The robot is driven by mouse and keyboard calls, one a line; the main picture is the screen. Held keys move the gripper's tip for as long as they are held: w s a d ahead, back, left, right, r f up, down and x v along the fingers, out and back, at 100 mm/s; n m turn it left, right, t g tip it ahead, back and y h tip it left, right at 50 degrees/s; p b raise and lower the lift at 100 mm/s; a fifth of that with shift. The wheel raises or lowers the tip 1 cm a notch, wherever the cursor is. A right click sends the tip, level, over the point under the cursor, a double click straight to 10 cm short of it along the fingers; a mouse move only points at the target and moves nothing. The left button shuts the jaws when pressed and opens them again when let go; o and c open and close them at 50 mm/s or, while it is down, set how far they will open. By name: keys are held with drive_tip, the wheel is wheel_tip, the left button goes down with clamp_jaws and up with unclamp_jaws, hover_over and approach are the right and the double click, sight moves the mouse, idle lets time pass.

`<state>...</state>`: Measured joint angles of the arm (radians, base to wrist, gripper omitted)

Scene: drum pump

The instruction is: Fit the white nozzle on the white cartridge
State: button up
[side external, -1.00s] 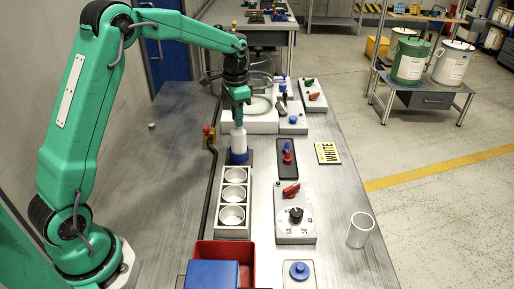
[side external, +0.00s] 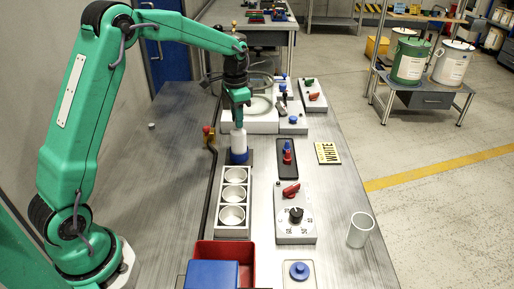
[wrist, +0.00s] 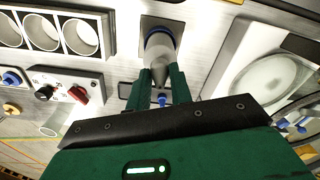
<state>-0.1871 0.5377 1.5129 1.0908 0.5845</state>
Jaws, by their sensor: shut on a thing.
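The white cartridge (side external: 238,140) stands upright in a blue holder (side external: 239,157) on a dark plate, behind the row of cups. My gripper (side external: 238,122) points down right above the cartridge. In the wrist view, my gripper's two green fingers (wrist: 161,79) are shut on the tapered nozzle (wrist: 160,64), which looks greyish in shadow. The nozzle lines up with the cartridge's round top (wrist: 159,41). I cannot tell whether the two touch or whether the nozzle is seated. In the side view the fingers mostly hide the nozzle.
A rack with 3 empty cups (side external: 233,196) stands in front of the cartridge, then a red bin (side external: 245,252) with a blue block (side external: 212,274). A round-dish unit (side external: 249,123) stands behind.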

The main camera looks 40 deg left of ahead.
idle(0.4)
drive_tip(key=o, duration=1.5)
drive_tip(key=shift+r, duration=0.1)
drive_tip(key=shift+r, duration=3.35)
